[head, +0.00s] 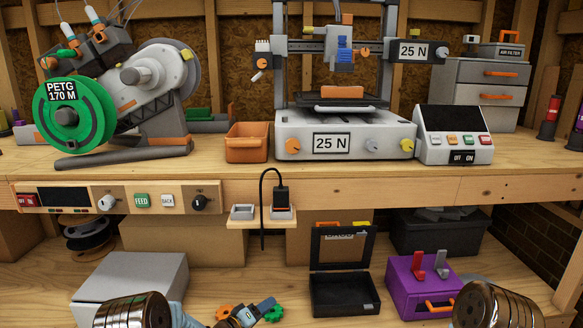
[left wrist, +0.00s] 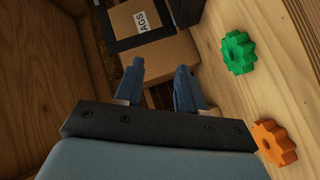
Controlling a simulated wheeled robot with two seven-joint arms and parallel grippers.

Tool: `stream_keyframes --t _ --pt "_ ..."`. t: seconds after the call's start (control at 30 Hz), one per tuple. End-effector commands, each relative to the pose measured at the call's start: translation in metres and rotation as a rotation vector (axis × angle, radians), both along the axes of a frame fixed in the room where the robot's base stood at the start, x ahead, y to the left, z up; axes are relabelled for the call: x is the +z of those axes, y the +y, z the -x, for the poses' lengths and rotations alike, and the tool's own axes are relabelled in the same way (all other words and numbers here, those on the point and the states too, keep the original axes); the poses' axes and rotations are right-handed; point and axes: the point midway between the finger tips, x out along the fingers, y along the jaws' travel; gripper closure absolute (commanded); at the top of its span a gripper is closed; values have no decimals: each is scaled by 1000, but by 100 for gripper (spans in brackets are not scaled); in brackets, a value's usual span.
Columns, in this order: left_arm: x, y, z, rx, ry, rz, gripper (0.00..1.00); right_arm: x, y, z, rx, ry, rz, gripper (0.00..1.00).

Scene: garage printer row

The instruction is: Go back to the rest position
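My left gripper (head: 262,306) is low in the head view, over the lower shelf between an orange gear (head: 226,312) and a green gear (head: 273,313). In the left wrist view its two blue-grey fingers (left wrist: 160,76) stand apart with nothing between them, so it is open and empty. There the green gear (left wrist: 238,52) and the orange gear (left wrist: 275,143) lie on the wood to the right, apart from the fingers. My right arm shows only as a metal link at the bottom right of the head view; its gripper is out of frame.
On the lower shelf are a grey box (head: 130,275), an open black case (head: 343,292) and a purple toolbox (head: 421,287). The bench edge (head: 380,191) runs above, with a small holder (head: 262,222) jutting out. A cardboard box (left wrist: 150,28) lies beyond the left fingers.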

Motion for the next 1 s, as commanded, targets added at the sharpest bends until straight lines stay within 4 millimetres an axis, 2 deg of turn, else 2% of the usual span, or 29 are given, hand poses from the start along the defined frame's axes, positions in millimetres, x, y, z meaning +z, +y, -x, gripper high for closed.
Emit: stream_keyframes --t 0.1,0.17,0.23,0.3,0.4,0.5,0.6,0.7,1.0 --pt "-61 25 72 112 218 -228 61 13 2 1 4 1 -3 62" --pt "-86 32 118 109 335 -343 61 16 3 1 6 3 -4 62" --pt "-107 37 175 67 465 -457 61 20 4 2 7 3 -5 62" --pt "-119 38 232 -1 583 -546 61 23 5 2 9 3 -6 62" --pt "-123 38 302 -112 715 -630 61 26 6 2 11 4 -9 62" --pt "-120 36 353 -207 801 -675 61 28 7 3 12 4 -10 62" --pt "-116 36 382 -266 848 -696 61 29 7 3 12 5 -10 62" --pt "-115 35 393 -292 866 -703 61 29 7 3 13 4 -10 62" --pt "-115 35 393 -293 865 -705 61 29 7 3 13 4 -10 62"
